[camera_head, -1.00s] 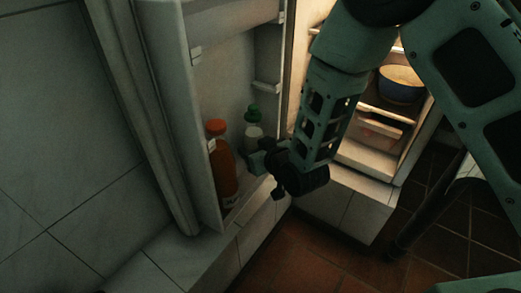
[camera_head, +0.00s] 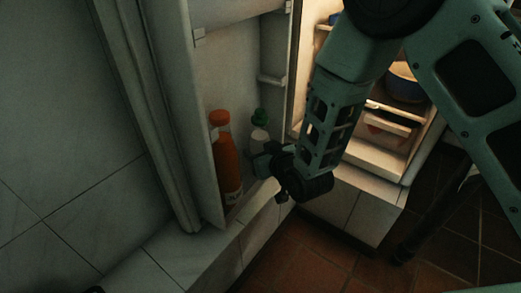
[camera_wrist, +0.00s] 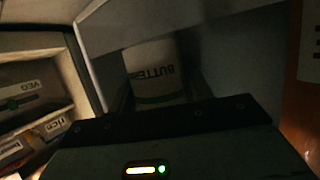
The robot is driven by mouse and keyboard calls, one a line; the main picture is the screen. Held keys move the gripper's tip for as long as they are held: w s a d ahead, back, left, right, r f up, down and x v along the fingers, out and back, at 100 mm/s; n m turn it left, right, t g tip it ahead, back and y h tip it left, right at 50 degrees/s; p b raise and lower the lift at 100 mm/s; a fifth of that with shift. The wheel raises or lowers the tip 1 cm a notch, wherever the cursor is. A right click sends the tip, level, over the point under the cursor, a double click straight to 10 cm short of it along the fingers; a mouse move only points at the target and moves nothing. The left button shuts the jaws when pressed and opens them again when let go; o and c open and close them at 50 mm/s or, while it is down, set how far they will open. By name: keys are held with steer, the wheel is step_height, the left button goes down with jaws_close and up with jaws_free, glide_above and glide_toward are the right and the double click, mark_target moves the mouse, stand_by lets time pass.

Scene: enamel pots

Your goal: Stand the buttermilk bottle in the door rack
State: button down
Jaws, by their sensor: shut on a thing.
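The buttermilk bottle (camera_head: 260,140) is white with a green cap and stands in the open fridge door, right of an orange bottle. My gripper (camera_head: 264,162) is at its lower part and shut on it. In the wrist view the bottle's white side (camera_wrist: 154,66) shows part of its lettering and a green band, just beyond my gripper's dark body. The door rack (camera_head: 245,205) runs along the bottom of the door. The bottle's base is hidden, so I cannot tell whether it rests on the rack floor.
The orange bottle (camera_head: 226,160) with an orange cap stands close by in the door; its side fills the right edge of the wrist view (camera_wrist: 302,85). The lit fridge interior holds a blue bowl (camera_head: 403,84) and a drawer (camera_head: 392,129). A tiled ledge lies below.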

steer(key=c, duration=0.7)
jaws_free()
steer(key=shift+s+a+f, duration=0.3)
steer(key=shift+a+f, duration=0.3)
steer(key=shift+f, duration=0.2)
steer(key=shift+o, duration=0.7)
steer(key=w+r+p+v, duration=0.1)
steer(key=p+v, duration=0.5)
steer(key=v, duration=0.7)
steer(key=shift+s+d+r, duration=0.2)
steer(key=shift+s+d, duration=0.05)
steer(key=shift+d, duration=0.2)
steer(key=shift+p+v, duration=2.2)
steer(key=shift+p, duration=1.3)
steer(key=shift+d, duration=0.15)
